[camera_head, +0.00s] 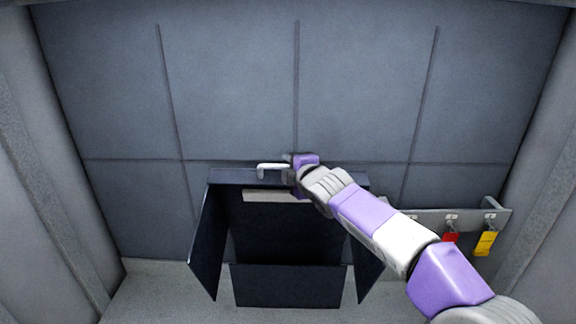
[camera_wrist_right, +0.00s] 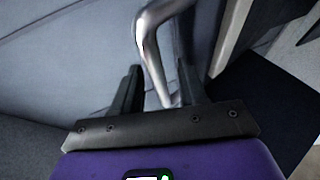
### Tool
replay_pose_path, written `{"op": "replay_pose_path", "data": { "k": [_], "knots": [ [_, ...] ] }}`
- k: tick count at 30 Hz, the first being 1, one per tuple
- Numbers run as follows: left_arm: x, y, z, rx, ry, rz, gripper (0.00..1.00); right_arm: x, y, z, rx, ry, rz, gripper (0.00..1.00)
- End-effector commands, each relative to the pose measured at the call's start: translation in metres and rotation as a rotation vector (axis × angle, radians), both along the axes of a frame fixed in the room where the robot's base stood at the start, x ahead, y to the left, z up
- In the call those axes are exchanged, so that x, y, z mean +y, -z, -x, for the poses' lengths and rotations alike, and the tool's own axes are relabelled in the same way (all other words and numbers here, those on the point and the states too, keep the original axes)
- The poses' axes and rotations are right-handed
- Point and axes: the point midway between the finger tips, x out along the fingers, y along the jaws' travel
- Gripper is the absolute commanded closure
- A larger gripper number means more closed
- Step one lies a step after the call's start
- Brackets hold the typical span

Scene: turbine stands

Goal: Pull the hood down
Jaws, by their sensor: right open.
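The hood (camera_head: 226,177) is a dark, box-like frame with side panels, standing against the dark panelled back wall. A pale bar handle (camera_head: 272,166) shows at its top edge; in the right wrist view it is a bent silver bar (camera_wrist_right: 150,45). My right gripper (camera_head: 291,172) is at the handle's right end. In the right wrist view the right gripper's fingers (camera_wrist_right: 160,85) are open, with the lower part of the bar between them. I cannot tell whether they touch it. The head view hides part of the handle behind my gripper. My left gripper is not in view.
A grey rack (camera_head: 500,217) at the right holds a red tag (camera_head: 450,238) and a yellow tag (camera_head: 486,243), close to my right forearm. Grey side walls (camera_head: 30,150) bound the space. The wall area above the hood is clear.

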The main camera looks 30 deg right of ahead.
Motion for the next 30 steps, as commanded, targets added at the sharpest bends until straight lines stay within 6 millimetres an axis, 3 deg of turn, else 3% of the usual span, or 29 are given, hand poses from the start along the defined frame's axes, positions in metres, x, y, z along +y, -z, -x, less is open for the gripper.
{"op": "replay_pose_path", "data": {
  "k": [4,13,21,30],
  "knots": [
    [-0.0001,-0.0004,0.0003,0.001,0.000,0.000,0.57,-0.0020,0.0023,-0.0101,-0.001,0.001,0.000,0.58],
    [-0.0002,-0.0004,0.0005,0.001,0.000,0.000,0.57,-0.0021,0.0029,-0.0118,-0.001,0.001,-0.001,0.58],
    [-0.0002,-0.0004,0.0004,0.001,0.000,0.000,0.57,-0.0021,0.0028,-0.0116,-0.001,0.001,0.000,0.99],
    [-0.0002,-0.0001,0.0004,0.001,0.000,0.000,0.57,-0.0025,0.0020,-0.0113,-0.003,0.001,0.001,1.00]
  ]
}}
